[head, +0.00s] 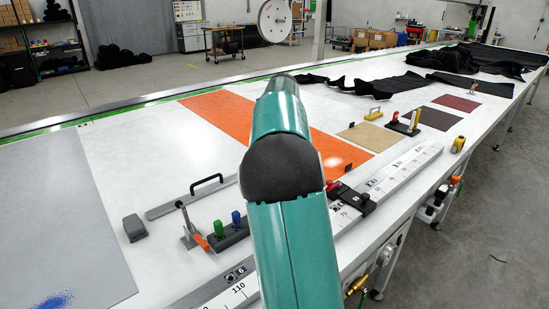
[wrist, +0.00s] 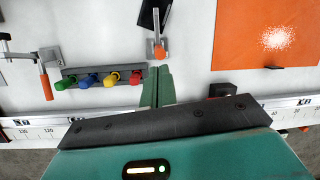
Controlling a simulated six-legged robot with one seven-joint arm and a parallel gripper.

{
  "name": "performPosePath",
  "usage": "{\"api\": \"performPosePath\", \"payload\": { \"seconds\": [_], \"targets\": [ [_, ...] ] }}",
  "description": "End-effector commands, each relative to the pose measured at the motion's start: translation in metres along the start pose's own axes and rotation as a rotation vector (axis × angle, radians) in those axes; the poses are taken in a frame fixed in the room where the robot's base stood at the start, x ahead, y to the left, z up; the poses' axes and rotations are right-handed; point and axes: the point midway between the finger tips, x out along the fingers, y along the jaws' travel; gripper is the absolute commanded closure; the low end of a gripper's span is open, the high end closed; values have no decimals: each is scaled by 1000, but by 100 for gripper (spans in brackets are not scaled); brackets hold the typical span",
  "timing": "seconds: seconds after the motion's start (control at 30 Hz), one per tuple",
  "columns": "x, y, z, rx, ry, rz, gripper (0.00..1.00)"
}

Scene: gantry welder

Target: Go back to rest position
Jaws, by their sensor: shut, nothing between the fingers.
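In the wrist view my gripper (wrist: 157,86) has its two green fingers together, with nothing between them. It hangs over the front side of the white table, just right of a dark rack (wrist: 75,72) of coloured handles and below an orange-tipped tool (wrist: 158,47). I cannot tell its height above the table. In the head view my teal arm rises in the middle of the picture, and the gripper itself does not show there.
A long white table (head: 120,155) carries an orange sheet (head: 225,113), a ruled metal rail (head: 405,165) along its front edge, a toggle clamp (head: 190,228) and a handled bar (head: 190,197). Black cloth (head: 395,86) lies at the far end.

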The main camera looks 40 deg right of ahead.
Motion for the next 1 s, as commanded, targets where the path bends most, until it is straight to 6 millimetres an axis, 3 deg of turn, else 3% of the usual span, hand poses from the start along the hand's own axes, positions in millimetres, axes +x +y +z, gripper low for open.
{"api": "performPosePath", "payload": {
  "seconds": [0.2,0.4,0.83,1.0],
  "targets": [
    [-50,-4,-5,5,9,-2,100],
    [-82,-5,-7,8,14,-1,100],
    [-92,-2,-9,-7,15,4,100],
    [-107,29,-14,-207,-23,18,100]
  ]
}}
